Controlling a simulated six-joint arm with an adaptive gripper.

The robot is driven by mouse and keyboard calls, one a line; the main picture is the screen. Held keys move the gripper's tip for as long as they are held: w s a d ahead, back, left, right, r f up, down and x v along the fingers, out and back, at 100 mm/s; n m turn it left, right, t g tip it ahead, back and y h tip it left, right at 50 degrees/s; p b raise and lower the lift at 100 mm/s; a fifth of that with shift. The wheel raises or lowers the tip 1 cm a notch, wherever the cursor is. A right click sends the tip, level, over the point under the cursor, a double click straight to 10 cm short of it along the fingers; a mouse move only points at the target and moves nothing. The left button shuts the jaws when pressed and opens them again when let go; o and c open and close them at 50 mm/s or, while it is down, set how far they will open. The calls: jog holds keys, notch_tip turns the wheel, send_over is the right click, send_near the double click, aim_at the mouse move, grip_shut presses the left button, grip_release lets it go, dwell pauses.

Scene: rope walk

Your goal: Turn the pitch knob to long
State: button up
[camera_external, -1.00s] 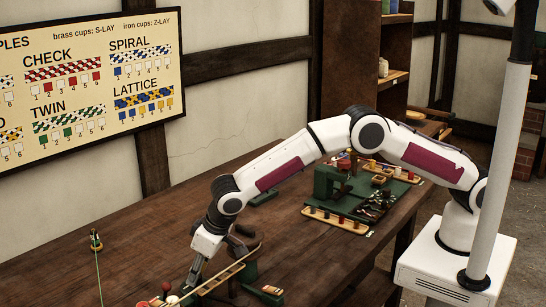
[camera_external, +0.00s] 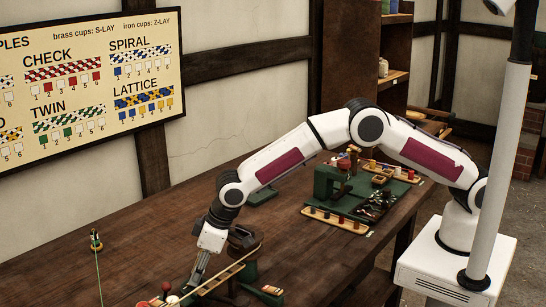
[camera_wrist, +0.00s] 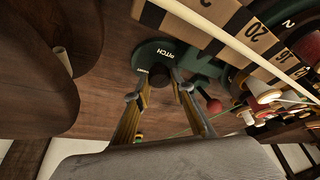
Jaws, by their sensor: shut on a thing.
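The dark pitch knob (camera_wrist: 186,84) sits on a dark green rounded plate (camera_wrist: 150,52) that bears the white word PITCH, in the wrist view. A second small white label on the plate is too small to read. My gripper (camera_wrist: 178,85) reaches to the knob and is shut on it, one finger on each side. In the external view my gripper (camera_external: 192,282) points down at the near end of the bench, beside a long pale ruler strip (camera_external: 226,271). The knob itself is hidden there.
A ruler strip with numbers (camera_wrist: 225,30) passes close above the knob. Spools (camera_wrist: 265,90) and a red ball (camera_wrist: 214,106) are to its right. A green machine (camera_external: 328,184) stands farther back on the bench (camera_external: 130,210). A small post (camera_external: 95,240) holds a green cord.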

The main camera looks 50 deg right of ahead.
jog(key=o, duration=1.1)
jog(key=shift+s+r, duration=0.1)
jog(key=v, duration=0.7)
jog(key=shift+r, duration=0.3)
jog(key=shift+s+d, duration=0.1)
